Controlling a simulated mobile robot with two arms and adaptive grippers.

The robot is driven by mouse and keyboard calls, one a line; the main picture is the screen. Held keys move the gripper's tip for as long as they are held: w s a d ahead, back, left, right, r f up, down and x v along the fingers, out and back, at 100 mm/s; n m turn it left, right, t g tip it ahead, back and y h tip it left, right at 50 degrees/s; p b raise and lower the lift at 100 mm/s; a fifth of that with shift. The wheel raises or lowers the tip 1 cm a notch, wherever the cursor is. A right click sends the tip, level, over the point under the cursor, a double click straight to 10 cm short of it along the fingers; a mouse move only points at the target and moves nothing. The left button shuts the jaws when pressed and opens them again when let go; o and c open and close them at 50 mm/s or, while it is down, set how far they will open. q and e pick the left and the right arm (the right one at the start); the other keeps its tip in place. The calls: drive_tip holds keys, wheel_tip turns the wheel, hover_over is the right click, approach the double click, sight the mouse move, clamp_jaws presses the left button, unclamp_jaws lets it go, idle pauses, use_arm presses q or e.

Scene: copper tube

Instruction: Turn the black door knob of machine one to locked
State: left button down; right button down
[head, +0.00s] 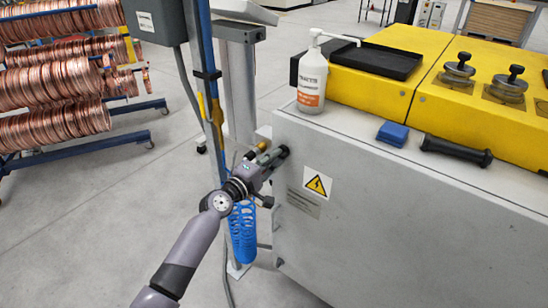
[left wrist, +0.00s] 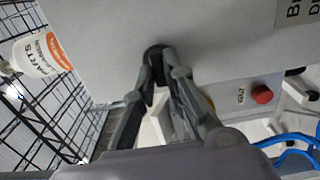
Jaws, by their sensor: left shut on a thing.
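The machine is a light grey cabinet (head: 370,210) with yellow parts on top. Its black door knob (head: 283,150) sits near the upper left edge of the front panel, mostly hidden behind my gripper. In the left wrist view the black knob (left wrist: 153,54) shows between the fingertips, against the grey panel. My left gripper (head: 272,157) reaches in from the lower left and is shut on the knob. In the left wrist view its two fingers (left wrist: 157,72) close around the knob from both sides. I cannot tell whether the knob stands at locked. My right gripper is out of view.
A blue post and coiled blue hose (head: 242,232) stand close beside my left arm. Copper coils (head: 55,80) hang on a rack at left.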

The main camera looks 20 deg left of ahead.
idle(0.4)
use_arm(q)
drive_tip(key=c, duration=1.6)
unclamp_jaws()
drive_tip(key=shift+c, duration=0.2)
drive_tip(key=v, duration=1.2)
